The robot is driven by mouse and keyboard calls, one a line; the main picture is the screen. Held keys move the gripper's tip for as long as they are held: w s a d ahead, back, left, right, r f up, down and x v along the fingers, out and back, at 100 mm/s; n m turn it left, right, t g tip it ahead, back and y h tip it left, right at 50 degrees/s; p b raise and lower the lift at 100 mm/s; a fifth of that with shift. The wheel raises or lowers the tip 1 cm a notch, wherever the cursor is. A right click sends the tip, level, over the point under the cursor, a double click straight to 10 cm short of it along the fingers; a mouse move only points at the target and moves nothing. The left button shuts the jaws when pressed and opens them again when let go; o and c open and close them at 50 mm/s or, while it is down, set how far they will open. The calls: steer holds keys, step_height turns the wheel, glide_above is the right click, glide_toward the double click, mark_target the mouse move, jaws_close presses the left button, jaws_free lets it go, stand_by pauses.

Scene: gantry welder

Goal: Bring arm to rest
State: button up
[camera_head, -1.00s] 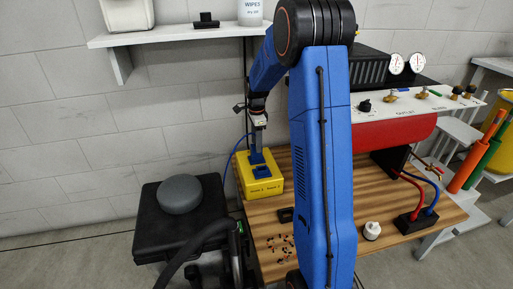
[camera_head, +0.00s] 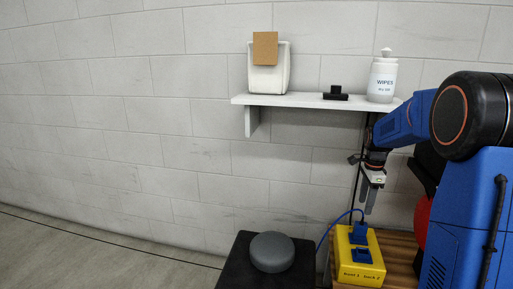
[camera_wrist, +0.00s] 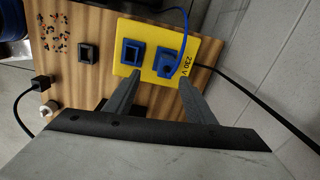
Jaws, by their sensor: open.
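My gripper (camera_head: 371,198) hangs in the air above the yellow power box in the head view, fingers pointing down. In the wrist view my gripper (camera_wrist: 153,90) has its two fingers spread, with nothing between them. The yellow box (camera_head: 372,272) stands on the wooden bench and has two blue sockets. In the wrist view the yellow box (camera_wrist: 149,69) shows "230 V"; a blue plug (camera_wrist: 169,62) with a blue cable sits at one socket, and the other socket (camera_wrist: 131,52) is empty. My blue arm covers the right side of the head view.
A wall shelf (camera_head: 300,101) holds a white bin (camera_head: 269,75), a black item (camera_head: 336,93) and a wipes bottle (camera_head: 382,80), close to my arm. A grey disc (camera_head: 272,252) lies on a black seat or case. A black block (camera_wrist: 88,52) lies on the wooden bench (camera_wrist: 208,22).

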steer(key=s+a+r+n+t, duration=0.1)
steer(key=s+a+r+n, duration=0.4)
steer(key=s, duration=0.4)
steer(key=s+a+r+n+t, duration=0.1)
steer(key=s+a+r+n, duration=0.4)
steer(key=s, duration=0.5)
steer(key=s+a+f+n+t, duration=0.1)
steer(key=s+a+n, duration=0.1)
steer(key=s, duration=0.4)
steer(key=s+a+f+n, duration=0.2)
steer(key=s+n, duration=0.2)
steer(key=s, duration=0.2)
steer(key=s+a+f+n+t, duration=0.1)
steer(key=s+a+n, duration=0.2)
steer(key=s, duration=0.4)
steer(key=shift+f+n+t, duration=0.3)
steer(key=shift+f+n, duration=0.05)
steer(key=shift+n, duration=0.25)
